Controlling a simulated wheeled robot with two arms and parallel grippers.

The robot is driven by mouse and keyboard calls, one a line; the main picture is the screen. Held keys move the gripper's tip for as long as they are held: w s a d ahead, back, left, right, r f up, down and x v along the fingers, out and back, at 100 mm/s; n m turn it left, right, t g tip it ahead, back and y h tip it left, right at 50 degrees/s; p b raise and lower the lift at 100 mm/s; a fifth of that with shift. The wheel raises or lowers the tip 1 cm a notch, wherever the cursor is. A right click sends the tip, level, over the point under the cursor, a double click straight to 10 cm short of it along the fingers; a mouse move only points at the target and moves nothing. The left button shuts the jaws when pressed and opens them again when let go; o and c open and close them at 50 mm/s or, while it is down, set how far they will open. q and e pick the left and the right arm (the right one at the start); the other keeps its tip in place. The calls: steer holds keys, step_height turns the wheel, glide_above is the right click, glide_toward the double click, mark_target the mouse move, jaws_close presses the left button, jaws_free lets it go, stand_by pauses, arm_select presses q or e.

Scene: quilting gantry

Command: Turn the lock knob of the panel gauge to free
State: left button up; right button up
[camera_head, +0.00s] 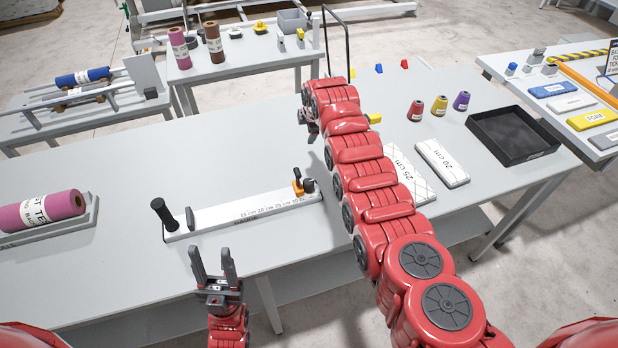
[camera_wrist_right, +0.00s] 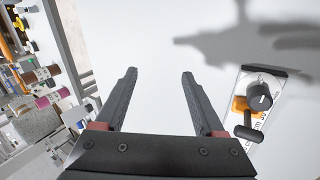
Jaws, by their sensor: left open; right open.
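The panel gauge (camera_head: 245,211) is a long white ruled bar lying on the grey table, with a black upright handle (camera_head: 163,213) at its left end. An orange slider (camera_head: 297,188) sits near its right end, beside a black round knob (camera_head: 309,186). The right wrist view shows this end at its right edge, with the orange slider (camera_wrist_right: 239,106), the black knob (camera_wrist_right: 260,97) and a black bar-shaped piece. My right gripper (camera_wrist_right: 159,76) is open and empty, apart from the gauge; the head view mostly hides it behind its arm. My left gripper (camera_head: 212,254) is open and empty before the gauge's left part.
A pink roll (camera_head: 42,211) lies on a grey holder at the far left. White ruler blocks (camera_head: 442,162), small spools (camera_head: 439,106) and a black tray (camera_head: 512,137) stand to the right. The table between the roll and the gauge is clear.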

steer(key=s+r+n+g+h, duration=0.1)
steer(key=s+r+n+g, duration=0.3)
steer(key=s+r+g, duration=0.55)
steer(key=t+b, duration=0.4)
steer(key=b, duration=0.3)
glide_above(310, 180)
step_height(310, 180, down, 8)
steer(key=shift+g, duration=0.25)
steer(key=f+p, duration=0.2)
steer(key=f, duration=0.4)
steer(key=shift+s+f+p, duration=0.1)
steer(key=shift+s+p, duration=0.1)
steer(key=shift+p, duration=0.1)
step_height(310, 180, down, 3)
steer(key=shift+f+b, duration=0.1)
steer(key=shift+b, duration=0.4)
steer(key=shift+w+f, duration=0.15)
steer(key=shift+f, duration=0.3)
steer(key=shift+c, duration=0.4)
jaws_close()
